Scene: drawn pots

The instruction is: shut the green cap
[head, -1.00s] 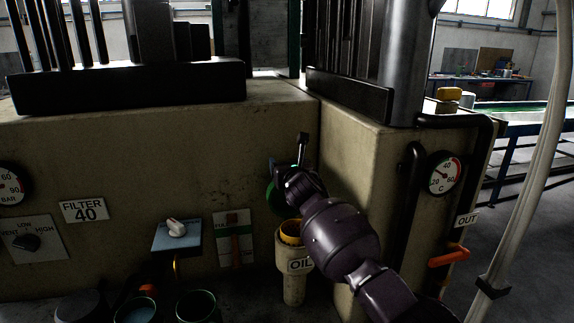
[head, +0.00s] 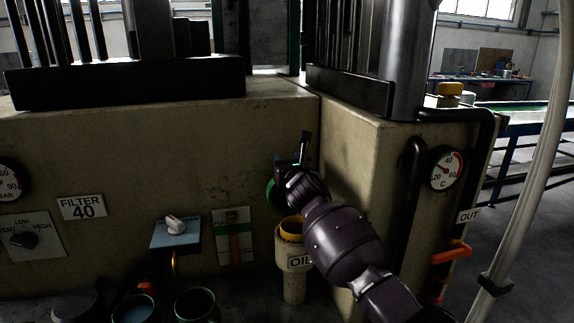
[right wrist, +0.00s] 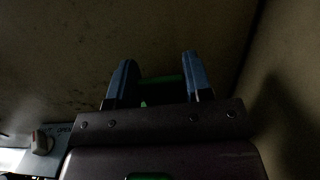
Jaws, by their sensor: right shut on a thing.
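The green cap (head: 271,191) stands raised above and behind the open yellow mouth (head: 291,226) of the filler neck marked OIL (head: 293,258). My right gripper (head: 292,158) is shut on the cap and hides much of it. In the right wrist view, a dark green edge of the cap (right wrist: 163,79) shows between the two blue-grey fingers (right wrist: 158,82). My right arm partly covers the OIL label. My left gripper is not in view.
A blue plate with a white knob (head: 175,226) and a red-and-green gauge strip (head: 233,237) are left of the neck. A black pipe (head: 411,190) and an orange lever (head: 450,254) are at the right. Dark round containers (head: 195,306) stand below.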

